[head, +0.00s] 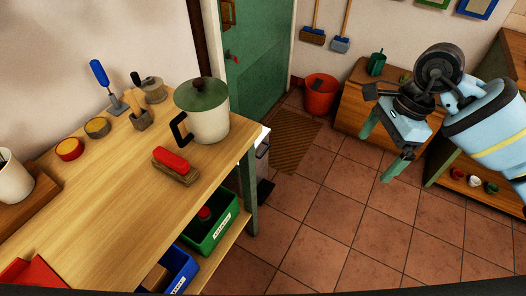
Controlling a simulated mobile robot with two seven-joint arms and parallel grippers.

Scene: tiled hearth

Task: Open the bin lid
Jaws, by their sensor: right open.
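A bin with a white top (263,138) stands on the floor just beyond the workbench's far right corner. The bench and its leg hide much of it, and its lid looks shut, though little of it shows. My right gripper (381,148) hangs in the air at the upper right, well to the right of the bin and apart from it. Its two green fingers are spread, with nothing between them. My left gripper is not in view.
The wooden workbench (105,205) fills the left, bearing a cream pot with green lid (208,118) and a brush (175,165). A red bucket (320,95) and brown mat (290,140) lie beyond the bin. The tiled floor (335,220) is clear in the middle.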

